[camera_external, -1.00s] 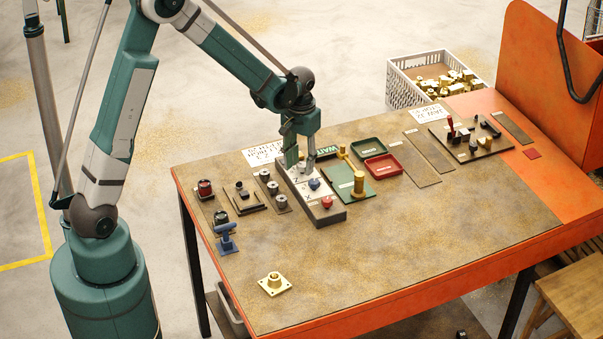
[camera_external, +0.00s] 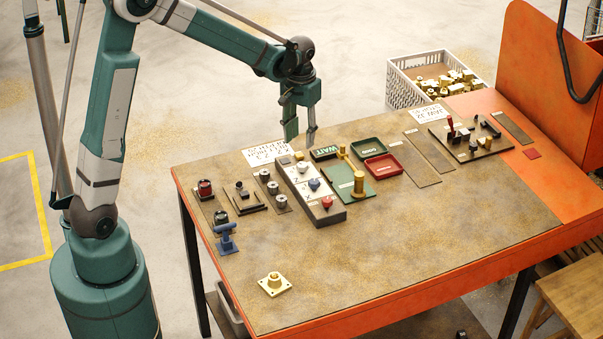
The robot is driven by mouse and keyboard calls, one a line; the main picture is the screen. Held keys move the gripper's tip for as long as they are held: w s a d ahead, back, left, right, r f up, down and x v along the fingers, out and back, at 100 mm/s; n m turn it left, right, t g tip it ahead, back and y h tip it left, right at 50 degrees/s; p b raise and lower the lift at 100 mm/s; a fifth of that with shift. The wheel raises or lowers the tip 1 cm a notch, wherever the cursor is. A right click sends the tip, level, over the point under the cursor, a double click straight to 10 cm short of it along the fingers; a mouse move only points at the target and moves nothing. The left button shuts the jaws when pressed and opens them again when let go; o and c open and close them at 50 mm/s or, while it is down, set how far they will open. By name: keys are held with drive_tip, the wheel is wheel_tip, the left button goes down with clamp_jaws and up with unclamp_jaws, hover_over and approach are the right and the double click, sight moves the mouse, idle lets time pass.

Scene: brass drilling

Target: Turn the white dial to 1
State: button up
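The white dial (camera_external: 302,167) sits near the far end of a long narrow control box (camera_external: 331,217) with a pale top. A blue knob (camera_external: 314,184) and a red knob (camera_external: 327,202) stand in line with it, towards the near end. Small marks beside the dials are too small to read for certain, and I cannot tell which number the white dial points to. My gripper (camera_external: 301,139) is above the far end of the box, clear of the white dial. Its two fingers are apart with nothing between them.
Left of the box are dark and grey round parts (camera_external: 273,188) and a blue stand (camera_external: 226,239). To its right are a green WAIT plate (camera_external: 335,179) with brass pieces, a green tray (camera_external: 368,148) and a red tray (camera_external: 383,167).

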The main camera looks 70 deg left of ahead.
drive_tip(key=shift+r, duration=0.85)
drive_tip(key=s+d+r+m+t+b, duration=0.2)
drive_tip(key=s+d+r+m+t, duration=0.1)
drive_tip(key=s+d+r, duration=0.85)
drive_tip(key=s+d+f+m+t, duration=0.1)
drive_tip(key=s+d+t, duration=0.1)
drive_tip(key=s+d, duration=0.3)
drive_tip(key=s+d+f+m+t+b, duration=0.1)
drive_tip(key=s+d, duration=0.4)
drive_tip(key=s, duration=0.6)
drive_tip(key=shift+d+m+t, duration=0.3)
drive_tip(key=shift+m+t, duration=0.2)
drive_tip(key=shift+t, duration=0.1)
